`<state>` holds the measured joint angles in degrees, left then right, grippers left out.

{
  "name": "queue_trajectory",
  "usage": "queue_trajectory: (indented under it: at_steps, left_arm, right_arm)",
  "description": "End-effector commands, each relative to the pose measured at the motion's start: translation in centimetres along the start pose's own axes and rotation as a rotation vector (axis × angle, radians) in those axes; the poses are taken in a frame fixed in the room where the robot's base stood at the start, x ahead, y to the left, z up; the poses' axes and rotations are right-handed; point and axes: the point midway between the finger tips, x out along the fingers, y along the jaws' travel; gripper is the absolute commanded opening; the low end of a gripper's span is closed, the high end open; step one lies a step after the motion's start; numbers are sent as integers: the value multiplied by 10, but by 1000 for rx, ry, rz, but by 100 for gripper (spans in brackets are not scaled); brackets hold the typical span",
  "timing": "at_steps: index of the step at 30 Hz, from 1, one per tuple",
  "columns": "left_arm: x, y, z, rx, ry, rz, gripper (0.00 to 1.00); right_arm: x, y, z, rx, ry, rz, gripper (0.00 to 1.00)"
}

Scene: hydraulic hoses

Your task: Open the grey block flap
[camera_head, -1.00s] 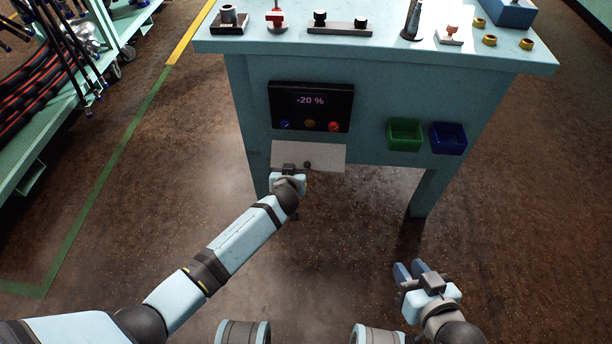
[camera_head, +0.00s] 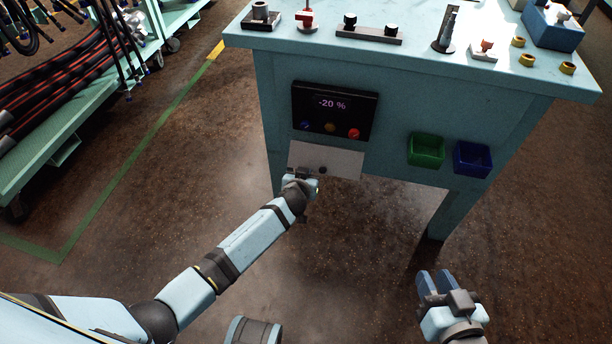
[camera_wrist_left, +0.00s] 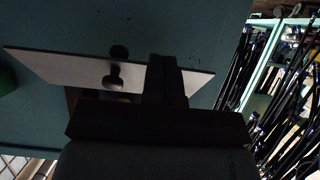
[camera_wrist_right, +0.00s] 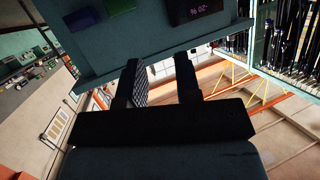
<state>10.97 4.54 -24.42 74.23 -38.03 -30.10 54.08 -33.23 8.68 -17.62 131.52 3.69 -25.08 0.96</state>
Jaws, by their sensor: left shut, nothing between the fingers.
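The grey block flap (camera_head: 338,158) is a pale panel low on the front of the teal bench, under the display. A small dark knob (camera_head: 322,170) stands out near its lower edge. The left wrist view shows the flap (camera_wrist_left: 50,67) with the knob (camera_wrist_left: 113,77) left of my fingers. My left gripper (camera_head: 302,177) is shut and empty at the flap's lower left part, beside the knob. I cannot tell whether it touches the flap, or how far the flap is tilted. My right gripper (camera_head: 433,282) is open and empty, low and to the right, away from the flap.
The display (camera_head: 335,110) reads -20 %. A green bin (camera_head: 426,150) and a blue bin (camera_head: 472,159) hang right of the flap. Fittings stand on the bench top (camera_head: 420,60). A hose rack (camera_head: 75,100) is at left. The floor between is clear.

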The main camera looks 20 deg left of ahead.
Motion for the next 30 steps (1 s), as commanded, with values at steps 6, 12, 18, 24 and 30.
queue_trajectory:
  at_steps: [6,12,18,24,30]
  left_arm:
    - [0,0,0,0,0,0,0]
    - [0,0,0,0,-1,0,0]
    - [-1,0,-2,0,0,-1,0]
    - [-14,0,-28,-3,2,0,0]
    - [-36,0,-72,-4,2,0,0]
  right_arm:
    - [0,0,-1,1,8,0,31]
    - [-1,2,0,-3,4,1,31]
    - [-2,3,-1,-6,-1,2,31]
    - [-8,12,14,-9,-91,35,31]
    - [-14,16,25,-17,-163,56,31]
